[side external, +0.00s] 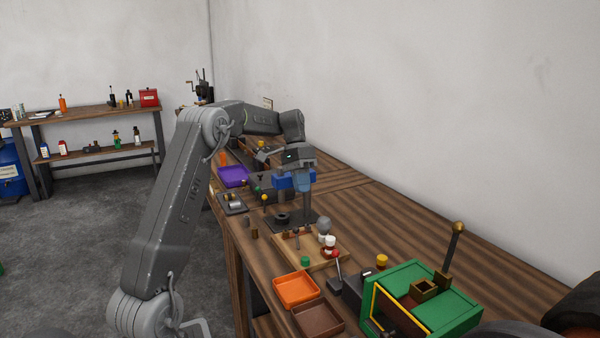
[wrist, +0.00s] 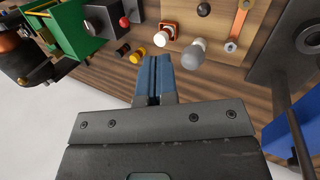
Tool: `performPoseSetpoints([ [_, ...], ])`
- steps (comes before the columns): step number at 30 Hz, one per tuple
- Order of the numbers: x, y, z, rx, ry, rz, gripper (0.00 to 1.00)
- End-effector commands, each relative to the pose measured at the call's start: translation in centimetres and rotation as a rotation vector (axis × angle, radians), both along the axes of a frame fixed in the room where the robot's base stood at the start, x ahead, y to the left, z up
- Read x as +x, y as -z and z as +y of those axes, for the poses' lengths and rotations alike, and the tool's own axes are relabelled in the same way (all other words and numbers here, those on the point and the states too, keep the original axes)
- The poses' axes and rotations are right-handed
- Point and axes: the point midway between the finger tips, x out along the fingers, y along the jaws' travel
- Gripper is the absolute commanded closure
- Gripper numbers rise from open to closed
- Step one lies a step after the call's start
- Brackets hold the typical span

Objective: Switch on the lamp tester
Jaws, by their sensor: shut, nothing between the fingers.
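In the wrist view, the grey bulb (wrist: 193,53) and white bulb (wrist: 160,39) lie just beyond my fingertips. A dark box with a red knob (wrist: 124,22) stands beside the board. Which of these is the lamp tester's switch I cannot tell. My gripper (side external: 307,208) points down above the bench, behind the board. In the wrist view its blue fingers (wrist: 154,72) are together and empty.
A green machine (side external: 425,295) stands at the near right. An orange tray (side external: 296,288) and a brown tray (side external: 318,316) lie in front of the board. A dark plate with a ring (side external: 283,218) lies beside my gripper. The bench toward the wall is clear.

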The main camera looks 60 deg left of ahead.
Motion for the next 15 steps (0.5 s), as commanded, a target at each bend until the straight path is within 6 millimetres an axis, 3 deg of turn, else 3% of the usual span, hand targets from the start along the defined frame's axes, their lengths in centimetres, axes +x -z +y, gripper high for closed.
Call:
performPoseSetpoints([
  [6,0.2,-2.6,1.2,0.000,-0.002,0.000,1.00],
  [15,0.2,-3.5,1.5,-0.001,-0.001,0.002,1.00],
])
